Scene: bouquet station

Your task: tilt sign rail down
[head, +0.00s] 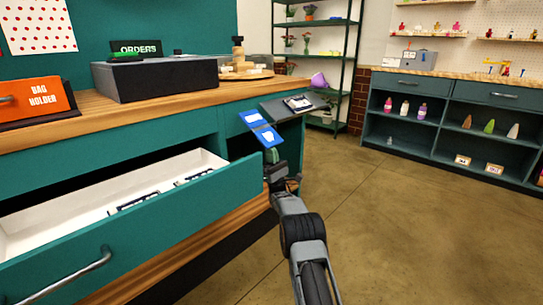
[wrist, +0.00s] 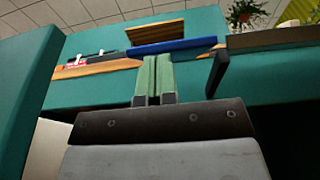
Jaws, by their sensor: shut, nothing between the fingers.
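A blue tilted panel with white labels (head: 262,129), which looks like the sign rail, sits at the right end of the teal counter. In the wrist view a blue bar (wrist: 180,45), apparently its edge, crosses just beyond the fingertips. My gripper (head: 271,156) is just below the panel in the head view. Its green fingers (wrist: 152,62) are shut together, with nothing between them, and reach up close to the bar. I cannot tell whether they touch it. How the panel is mounted is hidden.
An open teal drawer (head: 235,192) juts out left of my arm. A dark tilted tray (head: 291,108) stands right behind the panel. A dark box (head: 155,78) and an orange bag holder (head: 40,103) are on the counter. The floor at right is clear.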

